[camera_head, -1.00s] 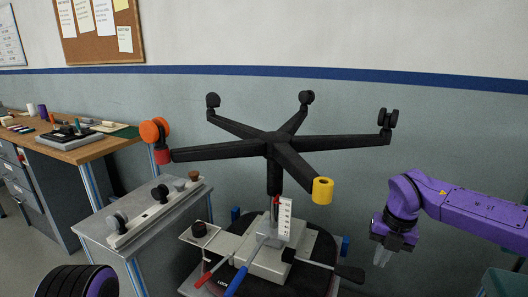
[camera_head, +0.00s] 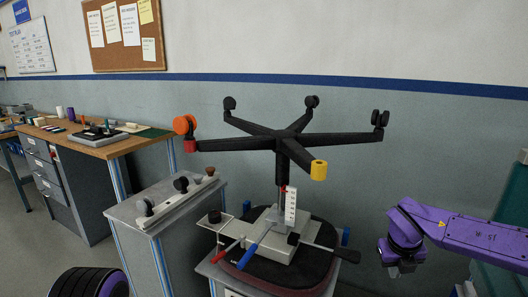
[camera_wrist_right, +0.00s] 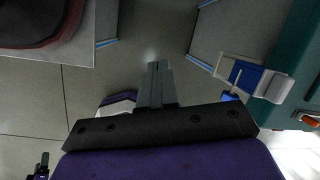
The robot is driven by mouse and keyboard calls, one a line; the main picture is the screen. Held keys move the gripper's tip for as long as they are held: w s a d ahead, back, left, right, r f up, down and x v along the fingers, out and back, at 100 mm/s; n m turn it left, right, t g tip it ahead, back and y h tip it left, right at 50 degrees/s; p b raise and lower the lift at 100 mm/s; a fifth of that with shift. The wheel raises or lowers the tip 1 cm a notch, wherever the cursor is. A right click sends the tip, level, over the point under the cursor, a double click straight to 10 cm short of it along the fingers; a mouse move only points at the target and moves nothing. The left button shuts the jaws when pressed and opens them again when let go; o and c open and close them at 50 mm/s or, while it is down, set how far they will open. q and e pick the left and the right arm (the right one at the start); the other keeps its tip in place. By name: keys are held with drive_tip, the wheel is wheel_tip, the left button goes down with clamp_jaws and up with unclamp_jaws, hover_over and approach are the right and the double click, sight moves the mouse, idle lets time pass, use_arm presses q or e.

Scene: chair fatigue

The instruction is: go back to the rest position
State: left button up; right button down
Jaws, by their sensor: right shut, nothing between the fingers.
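My right gripper (camera_head: 404,268) hangs at the end of the purple right arm, at the lower right of the head view, to the right of the chair rig. In the right wrist view its two fingers (camera_wrist_right: 158,66) are together, with nothing between them, over bare floor. A black chair base (camera_head: 290,140) stands on its post with arms spread and casters upward. One arm end carries an orange caster (camera_head: 184,124) over a red sleeve, and another a yellow sleeve (camera_head: 319,170). My left gripper is out of view.
The rig table (camera_head: 222,276) carries a dark round seat (camera_head: 262,283). A grey cabinet (camera_head: 130,211) with loose casters stands left, and a wooden workbench (camera_head: 98,152) behind it. A teal unit (camera_head: 511,213) is at right.

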drive_tip(key=s+a+f+n+t+h+p, duration=0.15)
drive_tip(key=s+f+n, duration=0.25)
drive_tip(key=f+n, duration=0.4)
drive_tip(key=s+a+f+n+t+h, duration=0.2)
drive_tip(key=s+a+f+n, duration=0.1)
drive_tip(key=f+n, duration=0.5)
drive_tip(key=s+f+n+g, duration=0.1)
drive_tip(key=s+f+n, duration=0.2)
drive_tip(key=s, duration=0.6)
drive_tip(key=s+d+f+n+g+y+p, duration=0.1)
drive_tip(key=s+f+n, duration=0.3)
drive_tip(key=s, duration=0.5)
drive_tip(key=s+f+n+g+y+p, duration=0.1)
drive_tip(key=s+f+n, duration=0.2)
drive_tip(key=s+n, duration=0.4)
drive_tip(key=shift+s+d+f, duration=0.2)
drive_tip(key=shift+s+d, duration=0.2)
drive_tip(key=shift+s, duration=0.65)
